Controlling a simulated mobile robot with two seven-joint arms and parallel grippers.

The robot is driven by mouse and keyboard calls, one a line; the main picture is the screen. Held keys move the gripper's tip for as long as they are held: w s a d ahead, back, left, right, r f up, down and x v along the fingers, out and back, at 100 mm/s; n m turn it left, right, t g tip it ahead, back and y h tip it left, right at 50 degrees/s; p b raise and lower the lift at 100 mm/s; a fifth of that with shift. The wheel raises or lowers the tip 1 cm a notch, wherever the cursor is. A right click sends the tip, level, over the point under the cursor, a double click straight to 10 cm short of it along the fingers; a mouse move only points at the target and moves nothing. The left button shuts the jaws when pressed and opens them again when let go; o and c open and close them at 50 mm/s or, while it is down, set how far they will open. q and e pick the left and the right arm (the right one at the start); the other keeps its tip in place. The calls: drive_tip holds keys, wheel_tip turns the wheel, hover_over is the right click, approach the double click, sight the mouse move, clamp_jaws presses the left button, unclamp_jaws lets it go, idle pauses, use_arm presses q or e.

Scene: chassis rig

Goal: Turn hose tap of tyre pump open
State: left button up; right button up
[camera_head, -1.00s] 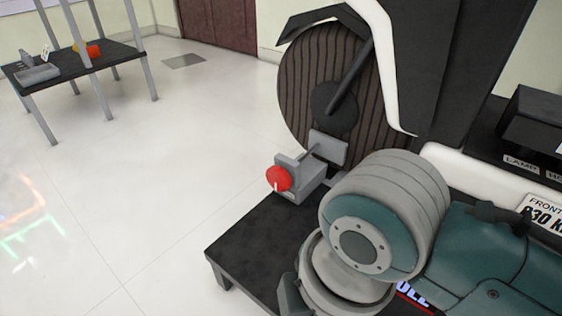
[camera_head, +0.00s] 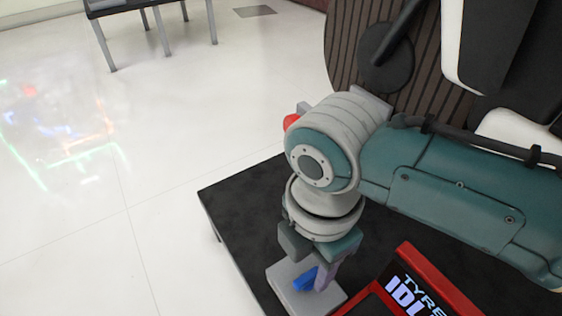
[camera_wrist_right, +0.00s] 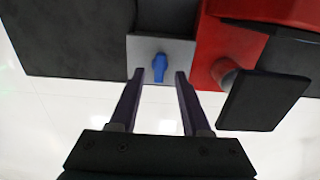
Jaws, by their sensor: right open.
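The blue hose tap (camera_head: 306,280) sits on a light grey block (camera_head: 283,276) beside the red tyre pump (camera_head: 408,262), whose display reads "TYRE" and "IDL". In the right wrist view the blue tap (camera_wrist_right: 159,67) is upright on the grey block (camera_wrist_right: 142,45), with part of the red pump (camera_wrist_right: 207,62) to its right. My right gripper (camera_wrist_right: 159,76) is open, with one finger on each side of the tap in that view; I cannot tell whether they touch it. In the head view the right gripper (camera_head: 316,266) points down at the tap and partly covers it. My left gripper is out of view.
A black platform (camera_head: 235,205) carries the block. A red knob (camera_head: 291,122) shows behind my right arm, near a ribbed dark wheel (camera_head: 345,60). A dark table (camera_head: 118,6) stands at the back left.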

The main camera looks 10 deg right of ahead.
sight(307, 280)
wheel_tip(307, 280, down, 3)
drive_tip(key=shift+a+r+b, duration=0.1)
drive_tip(key=shift+a+b, duration=0.05)
drive_tip(key=shift+b, duration=0.55)
drive_tip(key=shift+c, duration=0.4)
drive_tip(key=shift+c, duration=0.7)
clamp_jaws()
